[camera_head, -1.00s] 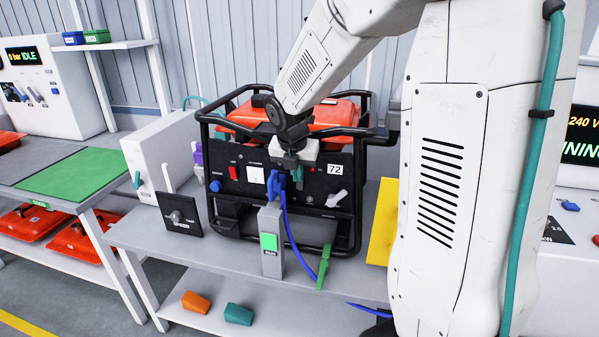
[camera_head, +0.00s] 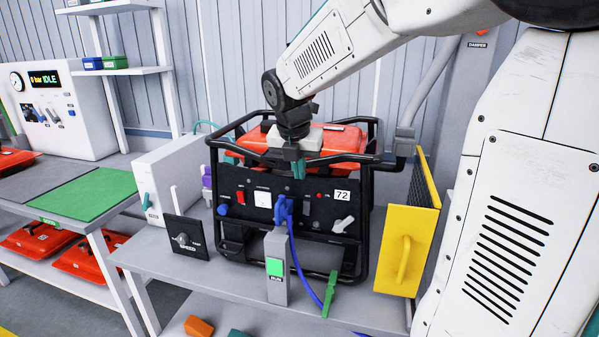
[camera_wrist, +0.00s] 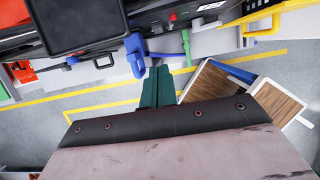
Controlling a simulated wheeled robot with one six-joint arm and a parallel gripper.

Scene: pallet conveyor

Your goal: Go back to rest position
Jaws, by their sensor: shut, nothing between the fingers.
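My gripper (camera_head: 298,166) is shut and empty, with its teal fingers pointing down in front of the black-framed generator (camera_head: 330,255) marked 72. The fingertips are just above the blue plug (camera_head: 284,209) on the generator's front panel, and a gap shows between them. In the wrist view the teal fingers (camera_wrist: 157,88) lie together with nothing between them. The blue plug (camera_wrist: 136,55) also shows there, beside the fingers. A blue cable runs down from the plug to a green piece (camera_head: 329,294) at the bench edge. My wrist hides part of the generator's orange top (camera_head: 345,139).
A grey post with a green RUN button (camera_head: 276,267) stands before the generator. A yellow panel with a handle (camera_head: 404,262) is close on the right. A black SPEED dial plate (camera_head: 186,239) and white box are left. The wrist view shows open floor and wood-topped pieces (camera_wrist: 220,92).

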